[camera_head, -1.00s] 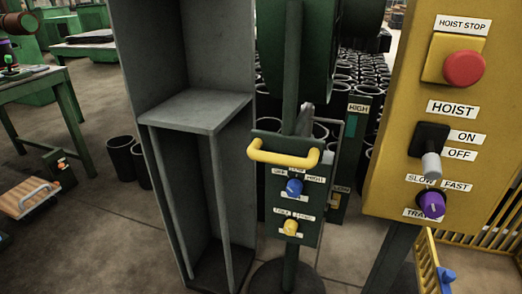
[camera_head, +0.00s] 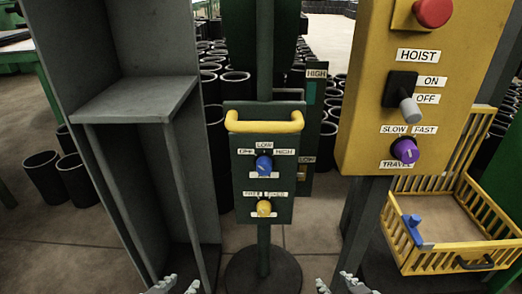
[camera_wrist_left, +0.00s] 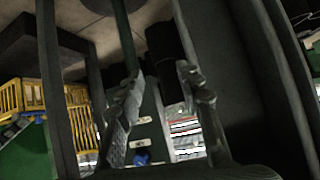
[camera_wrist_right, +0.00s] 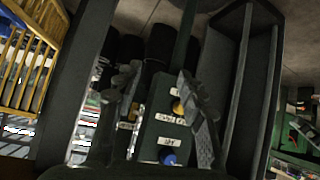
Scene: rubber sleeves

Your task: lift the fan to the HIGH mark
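The fan's green stand (camera_head: 264,190) is in the middle of the head view, with a yellow handle (camera_head: 264,125), a blue knob (camera_head: 264,165) and a yellow knob (camera_head: 263,208) on its panel. The fan's head is mostly out of view above. The HIGH mark (camera_head: 316,73) is on a green post behind, right of the stand. My left gripper (camera_head: 175,286) and right gripper (camera_head: 341,284) are at the bottom edge, apart from the stand. Both are open and empty; the wrist views show spread fingers at the left (camera_wrist_left: 160,95) and right (camera_wrist_right: 160,90).
A yellow hoist box (camera_head: 365,140) with a red stop button (camera_head: 433,11) stands at right, above a yellow basket (camera_head: 440,258). A grey cabinet (camera_head: 130,100) stands close at left. Black sleeves (camera_head: 45,178) stand behind. Floor between cabinet and stand shows bare.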

